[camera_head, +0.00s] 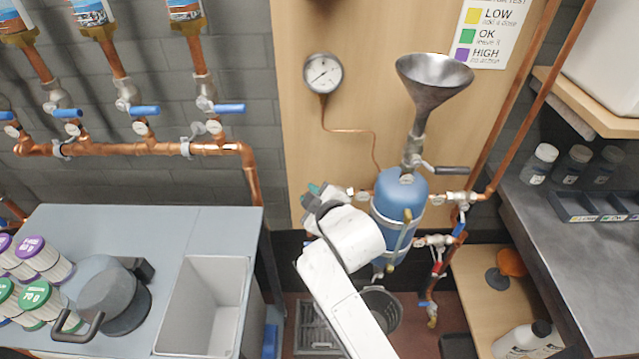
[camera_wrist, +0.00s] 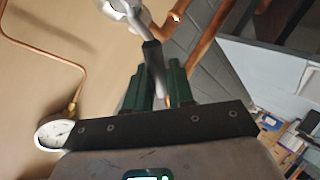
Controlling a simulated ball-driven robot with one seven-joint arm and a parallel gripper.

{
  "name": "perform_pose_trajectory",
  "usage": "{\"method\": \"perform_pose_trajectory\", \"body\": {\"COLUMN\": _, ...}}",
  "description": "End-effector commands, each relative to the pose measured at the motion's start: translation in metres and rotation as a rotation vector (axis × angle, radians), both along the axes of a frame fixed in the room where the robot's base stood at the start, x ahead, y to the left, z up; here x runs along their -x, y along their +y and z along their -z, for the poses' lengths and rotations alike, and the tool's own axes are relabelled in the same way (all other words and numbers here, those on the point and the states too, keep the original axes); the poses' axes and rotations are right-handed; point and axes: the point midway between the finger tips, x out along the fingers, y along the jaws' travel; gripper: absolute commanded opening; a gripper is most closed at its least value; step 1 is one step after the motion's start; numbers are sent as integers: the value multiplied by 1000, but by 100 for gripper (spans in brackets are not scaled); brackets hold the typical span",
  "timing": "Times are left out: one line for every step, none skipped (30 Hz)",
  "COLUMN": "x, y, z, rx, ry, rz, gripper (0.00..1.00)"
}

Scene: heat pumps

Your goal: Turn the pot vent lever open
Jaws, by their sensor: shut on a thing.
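The blue pot (camera_head: 401,190) hangs against the wooden panel, with a metal funnel (camera_head: 432,80) above it. My gripper (camera_head: 318,192) is at the left side of the pot, beside a short pipe and valve. In the wrist view, my gripper (camera_wrist: 158,72) has its two green fingers on either side of the dark-gripped vent lever (camera_wrist: 151,56) and is shut on it. The lever's metal stem runs up to a valve body (camera_wrist: 127,8). In the head view this lever is hidden behind my wrist.
A pressure gauge (camera_head: 322,73) with a thin copper tube is above my gripper. Another dark lever (camera_head: 452,170) sits below the funnel. A copper manifold (camera_head: 130,148) with blue levers is at left, above a bench with a sink (camera_head: 206,268). A dark worktop (camera_head: 590,248) is at right.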

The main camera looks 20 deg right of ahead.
Motion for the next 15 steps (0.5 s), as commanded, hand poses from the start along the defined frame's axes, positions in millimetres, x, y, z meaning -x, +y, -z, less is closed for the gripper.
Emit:
{"method": "perform_pose_trajectory", "body": {"x": -1, "y": 3, "z": 0, "rx": 46, "ry": 17, "rz": -3, "gripper": 0}}
{"method": "perform_pose_trajectory", "body": {"x": -1, "y": 5, "z": 2, "rx": 73, "ry": 26, "rz": -3, "gripper": 0}}
{"method": "perform_pose_trajectory", "body": {"x": -2, "y": 7, "z": 5, "rx": 108, "ry": 37, "rz": -4, "gripper": 0}}
{"method": "perform_pose_trajectory", "body": {"x": -2, "y": 8, "z": 7, "rx": 136, "ry": 45, "rz": -3, "gripper": 0}}
{"method": "perform_pose_trajectory", "body": {"x": -3, "y": 9, "z": 8, "rx": 163, "ry": 54, "rz": -3, "gripper": 0}}
{"method": "perform_pose_trajectory", "body": {"x": -3, "y": 10, "z": 11, "rx": 199, "ry": 66, "rz": -3, "gripper": 0}}
{"method": "perform_pose_trajectory", "body": {"x": -3, "y": 11, "z": 13, "rx": 225, "ry": 74, "rz": -3, "gripper": 0}}
{"method": "perform_pose_trajectory", "body": {"x": -4, "y": 12, "z": 16, "rx": 252, "ry": 83, "rz": -3, "gripper": 0}}
{"method": "perform_pose_trajectory", "body": {"x": -4, "y": 13, "z": 18, "rx": 288, "ry": 94, "rz": -4, "gripper": 0}}
{"method": "perform_pose_trajectory", "body": {"x": -4, "y": 13, "z": 21, "rx": 312, "ry": 103, "rz": -3, "gripper": 0}}
{"method": "perform_pose_trajectory", "body": {"x": -4, "y": 13, "z": 22, "rx": 337, "ry": 110, "rz": -2, "gripper": 0}}
{"method": "perform_pose_trajectory", "body": {"x": -5, "y": 14, "z": 25, "rx": 369, "ry": 121, "rz": -2, "gripper": 0}}
{"method": "perform_pose_trajectory", "body": {"x": -5, "y": 15, "z": 26, "rx": 392, "ry": 127, "rz": -1, "gripper": 0}}
{"method": "perform_pose_trajectory", "body": {"x": -5, "y": 15, "z": 28, "rx": 414, "ry": 135, "rz": -2, "gripper": 0}}
{"method": "perform_pose_trajectory", "body": {"x": -5, "y": 16, "z": 31, "rx": 443, "ry": 145, "rz": -2, "gripper": 0}}
